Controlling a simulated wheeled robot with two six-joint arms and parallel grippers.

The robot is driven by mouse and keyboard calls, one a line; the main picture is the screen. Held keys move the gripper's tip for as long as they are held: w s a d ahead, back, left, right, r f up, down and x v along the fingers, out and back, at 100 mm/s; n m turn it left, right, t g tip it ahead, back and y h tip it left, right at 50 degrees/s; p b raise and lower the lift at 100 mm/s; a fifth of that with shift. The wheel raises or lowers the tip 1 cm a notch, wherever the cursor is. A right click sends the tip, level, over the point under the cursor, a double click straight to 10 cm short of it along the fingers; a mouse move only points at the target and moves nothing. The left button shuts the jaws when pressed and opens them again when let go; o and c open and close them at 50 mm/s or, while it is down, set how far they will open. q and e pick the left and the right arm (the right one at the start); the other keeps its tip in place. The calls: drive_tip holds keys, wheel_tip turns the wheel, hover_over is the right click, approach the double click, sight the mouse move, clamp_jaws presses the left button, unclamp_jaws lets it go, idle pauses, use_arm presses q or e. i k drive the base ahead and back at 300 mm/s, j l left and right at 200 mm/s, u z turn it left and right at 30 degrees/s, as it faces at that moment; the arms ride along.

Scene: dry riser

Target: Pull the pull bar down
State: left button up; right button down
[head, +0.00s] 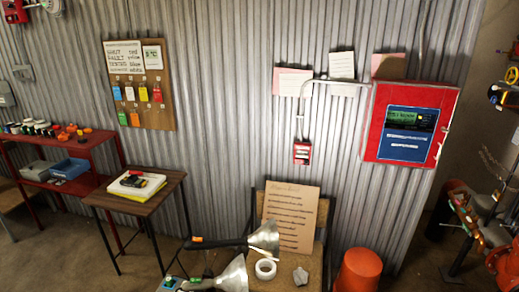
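A small red box (302,152) with pale markings, which looks like a pull station, is fixed to the corrugated wall at the centre. A grey conduit runs up from it and across to a large red cabinet (372,140) on the right. The pull bar is too small to make out clearly on the small box. The cabinet appears shut and has a blue and green label panel and a pale handle (438,151) near its right edge. Another red device (14,11) is cut off at the top left.
A brown side table (172,184) and red shelf (85,143) stand left.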

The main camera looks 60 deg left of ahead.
sight(300, 154)
drive_tip(key=i+j+u, duration=0.1)
drive_tip(key=u, duration=0.3)
drive_tip(key=i+u, duration=0.55)
drive_tip(key=u, duration=0.2)
drive_tip(key=i+l+u, duration=0.1)
drive_tip(key=u, duration=0.3)
drive_tip(key=i, duration=0.1)
